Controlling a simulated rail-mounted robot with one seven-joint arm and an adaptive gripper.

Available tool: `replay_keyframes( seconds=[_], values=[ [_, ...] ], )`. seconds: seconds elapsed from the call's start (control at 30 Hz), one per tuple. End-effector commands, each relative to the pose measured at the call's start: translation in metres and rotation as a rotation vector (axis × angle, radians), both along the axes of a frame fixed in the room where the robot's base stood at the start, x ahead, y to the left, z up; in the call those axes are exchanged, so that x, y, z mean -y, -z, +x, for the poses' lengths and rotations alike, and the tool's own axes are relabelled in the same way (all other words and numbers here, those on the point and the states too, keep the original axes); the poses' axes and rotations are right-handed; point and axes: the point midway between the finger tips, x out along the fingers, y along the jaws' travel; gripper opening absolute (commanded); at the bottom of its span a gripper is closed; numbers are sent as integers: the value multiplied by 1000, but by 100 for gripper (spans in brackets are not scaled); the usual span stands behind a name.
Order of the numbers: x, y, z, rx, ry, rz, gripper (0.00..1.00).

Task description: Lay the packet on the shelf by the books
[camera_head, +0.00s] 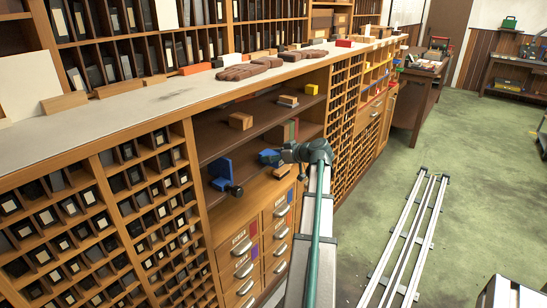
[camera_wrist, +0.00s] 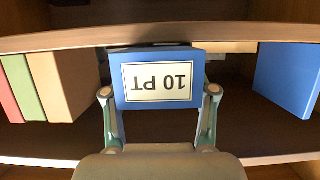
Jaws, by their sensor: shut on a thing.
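The packet (camera_wrist: 157,80) is blue with a white label reading "10 PT", which appears upside down in the wrist view. My gripper (camera_wrist: 159,95) is shut on it, one finger at each side. In the head view, the packet (camera_head: 267,156) shows as a small blue patch at the end of my arm, inside the open shelf bay; the arm partly hides it. The books (camera_wrist: 50,85), red, green and tan, stand upright at the left in the wrist view, apart from the packet. In the head view, the books (camera_head: 291,130) are behind my gripper. Whether the packet touches the shelf (camera_head: 215,140) I cannot tell.
A blue upright block (camera_wrist: 288,78) stands at the right in the wrist view. The head view shows a blue object (camera_head: 220,170) left of my gripper. A wooden block (camera_head: 240,121) and a yellow block (camera_head: 311,89) are on the upper shelf. Drawers (camera_head: 240,265) are below.

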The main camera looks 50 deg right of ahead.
Motion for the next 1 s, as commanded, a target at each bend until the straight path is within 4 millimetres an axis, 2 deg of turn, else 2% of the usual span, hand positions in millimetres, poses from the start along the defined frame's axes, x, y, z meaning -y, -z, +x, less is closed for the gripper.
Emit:
replay_keyframes(
  seconds=[1.0],
  values=[
    [-1, -1, 22, 3, 1, -1, 0]
  ],
)
